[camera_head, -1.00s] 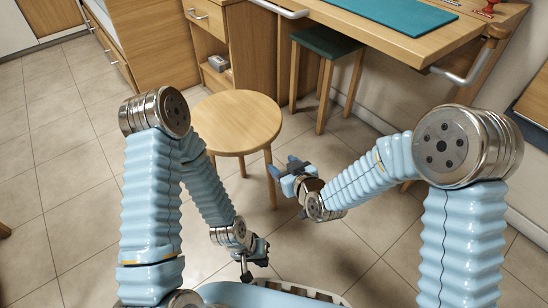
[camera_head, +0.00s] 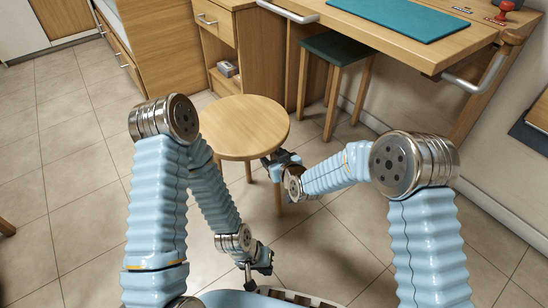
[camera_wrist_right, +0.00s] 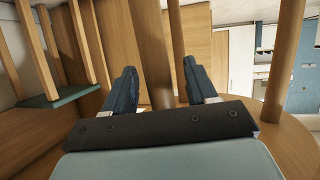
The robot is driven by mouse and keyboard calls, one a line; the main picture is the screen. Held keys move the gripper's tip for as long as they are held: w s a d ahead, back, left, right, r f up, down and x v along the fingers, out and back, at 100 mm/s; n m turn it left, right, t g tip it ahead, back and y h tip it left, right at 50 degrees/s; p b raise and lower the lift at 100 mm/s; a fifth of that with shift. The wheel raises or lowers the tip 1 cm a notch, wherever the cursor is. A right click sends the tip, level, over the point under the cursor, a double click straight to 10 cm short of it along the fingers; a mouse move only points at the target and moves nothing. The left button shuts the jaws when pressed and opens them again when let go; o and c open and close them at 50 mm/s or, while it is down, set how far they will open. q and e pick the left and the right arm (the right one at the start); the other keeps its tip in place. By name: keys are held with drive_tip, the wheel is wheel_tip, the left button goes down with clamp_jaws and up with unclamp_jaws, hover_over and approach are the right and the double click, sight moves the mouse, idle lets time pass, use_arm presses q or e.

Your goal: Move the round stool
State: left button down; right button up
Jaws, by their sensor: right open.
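The round stool (camera_head: 240,125) has a light wooden seat and stands upright on the tiled floor in the middle of the head view. My right gripper (camera_head: 276,160) is at the stool's right side, just below seat height, close to a front leg. In the right wrist view, my right gripper (camera_wrist_right: 160,88) is open, with a stool leg (camera_wrist_right: 152,45) showing between its two dark fingers. I cannot tell whether they touch the leg. The seat's underside (camera_wrist_right: 290,140) fills the lower right there. My left gripper (camera_head: 258,264) hangs low in front of the stool, apart from it; its jaw opening is unclear.
A wooden desk (camera_head: 430,45) with a teal mat (camera_head: 400,14) and a metal rail stands behind right. A green-topped stool (camera_head: 337,48) is under its edge. A drawer cabinet (camera_head: 235,45) stands behind the round stool.

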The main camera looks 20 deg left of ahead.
drive_tip(key=shift+c, duration=0.2)
clamp_jaws()
idle(1.1)
